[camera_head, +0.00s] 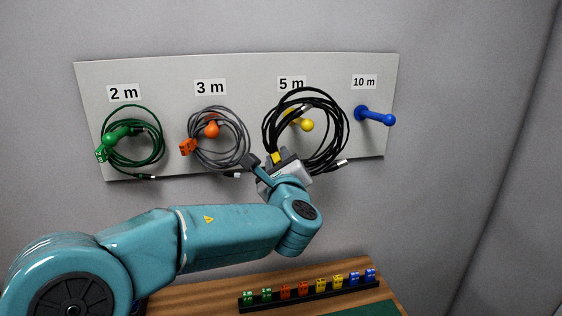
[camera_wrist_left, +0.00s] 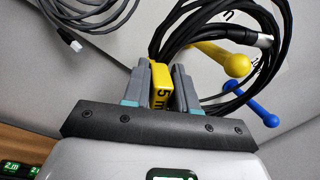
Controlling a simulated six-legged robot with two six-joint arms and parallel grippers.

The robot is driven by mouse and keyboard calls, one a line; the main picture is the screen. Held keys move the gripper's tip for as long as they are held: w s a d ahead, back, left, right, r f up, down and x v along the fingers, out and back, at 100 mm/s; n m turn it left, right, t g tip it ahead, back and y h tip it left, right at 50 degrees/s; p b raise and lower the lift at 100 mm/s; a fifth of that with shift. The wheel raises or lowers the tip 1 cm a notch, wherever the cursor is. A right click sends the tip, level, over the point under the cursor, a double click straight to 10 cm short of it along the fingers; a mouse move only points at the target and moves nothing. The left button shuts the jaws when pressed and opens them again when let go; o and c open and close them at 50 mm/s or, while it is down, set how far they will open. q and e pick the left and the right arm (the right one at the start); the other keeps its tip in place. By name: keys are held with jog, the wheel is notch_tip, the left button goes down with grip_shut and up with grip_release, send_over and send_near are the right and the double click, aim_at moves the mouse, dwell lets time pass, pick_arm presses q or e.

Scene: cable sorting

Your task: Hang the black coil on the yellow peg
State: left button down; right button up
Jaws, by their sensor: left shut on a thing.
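The black coil (camera_head: 343,135) is at the 5 m place on the board, and its loop surrounds the yellow peg (camera_head: 306,125) in the head view. The peg's round tip shows inside the loop. I cannot tell whether the coil's weight rests on the peg. My left gripper (camera_head: 274,163) is at the coil's lower left, shut on its yellow 5 m tag (camera_wrist_left: 160,72). In the left wrist view the yellow peg (camera_wrist_left: 236,63) is right of the jaws, with black strands (camera_wrist_left: 190,30) beside it. My right gripper is not in view.
The pale board (camera_head: 250,70) also holds a green coil (camera_head: 160,140) and a grey coil (camera_head: 240,130) on the orange peg (camera_head: 212,130). The blue peg (camera_head: 375,115) is bare. Below, a black rack (camera_head: 275,303) with several coloured tags stands on the wooden table (camera_head: 215,292).

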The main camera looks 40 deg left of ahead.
pick_arm(q)
jog(key=shift+f+p+x, duration=0.15)
jog(key=shift+p+x, duration=0.2)
jog(key=shift+x, duration=0.65)
jog(key=shift+f+p+x, duration=0.2)
jog(key=shift+p+x, duration=0.1)
jog(key=shift+x, duration=0.7)
jog(key=w+a+f+b, duration=0.2)
jog(key=w+a+f, duration=0.1)
jog(key=a, duration=0.1)
jog(key=shift+f, duration=0.4)
jog(key=shift+f, duration=0.1)
jog(key=c, duration=0.8)
grip_release()
